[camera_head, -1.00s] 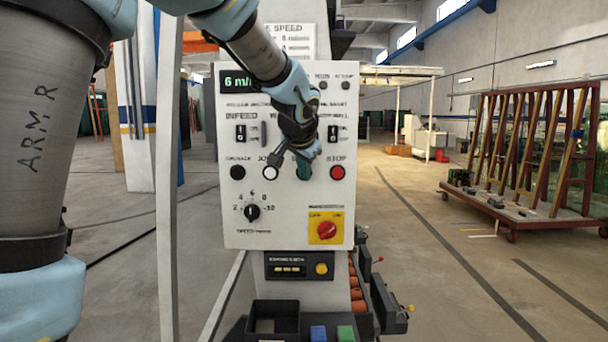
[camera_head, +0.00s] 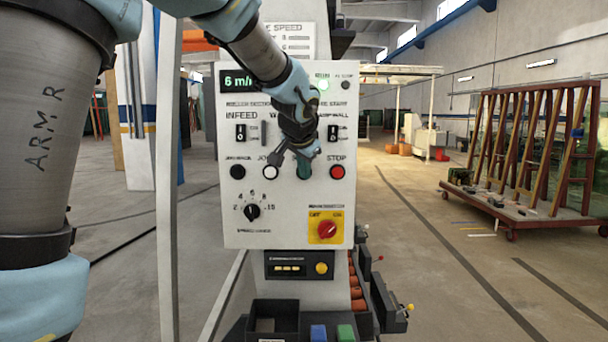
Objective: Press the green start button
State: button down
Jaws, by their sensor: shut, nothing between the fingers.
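The white control panel (camera_head: 275,225) faces me in the middle of the view. The green start button (camera_head: 304,172) is in its button row, between a white button (camera_head: 270,172) and the red stop button (camera_head: 337,172). My gripper (camera_head: 304,160) is shut and empty, with its tip over the green button, hiding its upper part. The tip looks to be touching the button, but exact contact is hard to tell.
A black button (camera_head: 237,172) is at the row's left. Below are a speed dial (camera_head: 252,212) and a red rotary switch on a yellow plate (camera_head: 326,229). A grey post (camera_head: 170,200) stands close at the left. The floor at the right is open before a glass rack (camera_head: 525,150).

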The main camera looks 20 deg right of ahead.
jog(key=shift+s+a+b, duration=0.35)
jog(key=shift+s+b, duration=0.25)
jog(key=shift+s, duration=0.2)
